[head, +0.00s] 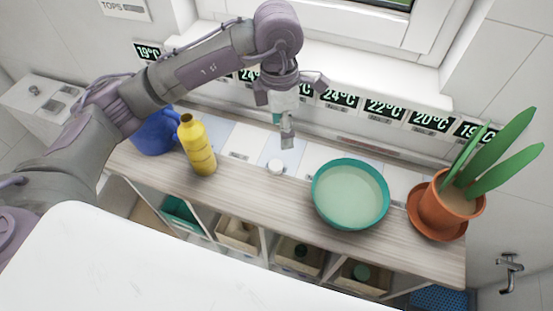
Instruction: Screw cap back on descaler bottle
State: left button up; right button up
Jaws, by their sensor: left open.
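A yellow bottle (199,150) stands upright on the wooden counter, left of centre. Its dark open mouth shows at the top, with no cap on it. A small white cap (275,167) lies on the counter to the right of the bottle. My left gripper (287,112) is open above and slightly behind the white cap, apart from it and to the right of the bottle. Nothing shows between its fingers that I can make out as held. My right gripper is out of view.
A green round basin (350,193) sits right of the cap. A potted plant (452,199) on a saucer stands at the right end. A blue container (153,136) stands behind my left arm. Several temperature displays line the wall. Open bins (238,236) sit below the counter (262,195).

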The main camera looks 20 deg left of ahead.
pick_arm(q)
jog(key=shift+w+a+r+y, duration=0.25)
jog(key=shift+w+a+y, duration=0.15)
jog(key=shift+a, duration=0.3)
jog(key=p, duration=0.2)
send_over(277, 162)
notch_tip(277, 162, down, 8)
jog(key=shift+r, duration=0.25)
jog(key=shift+f, duration=0.6)
